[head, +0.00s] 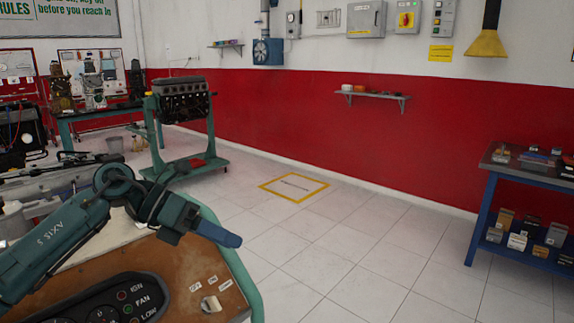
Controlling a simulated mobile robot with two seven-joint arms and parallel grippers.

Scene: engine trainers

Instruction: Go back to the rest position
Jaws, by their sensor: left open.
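My left arm comes in from the lower left. Its gripper (226,238) hangs over the right part of a brown trainer panel (180,262) with a green rim. The gripper points to the right, its blue fingertips near the rim. I see nothing held in it, and it is open, though the gap between the fingers is hard to see from this side. My right gripper is not in view.
The panel carries a black control plate (105,309) and a small pale part (211,304). An engine on a green stand (183,113) is behind. A blue shelf table (481,217) stands right. The tiled floor between is clear.

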